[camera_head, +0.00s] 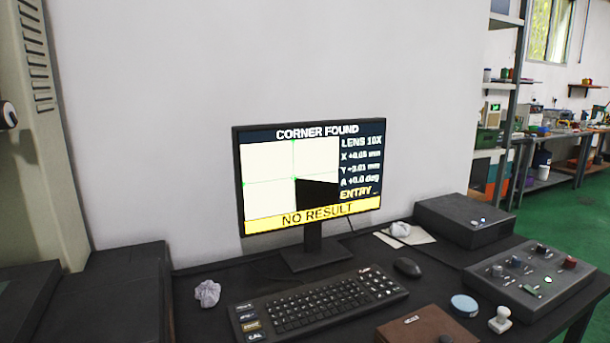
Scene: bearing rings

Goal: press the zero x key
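A dark keyboard (330,299) lies on the dark desk in front of the monitor. Its left end carries a short column of larger keys (250,325), one with a tan face and the others dark with pale lettering. The lettering is too small to read with certainty, so I cannot tell which key is zero x. My gripper is not in view.
A crumpled paper ball (207,293) lies left of the keyboard, a mouse (407,267) to its right.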

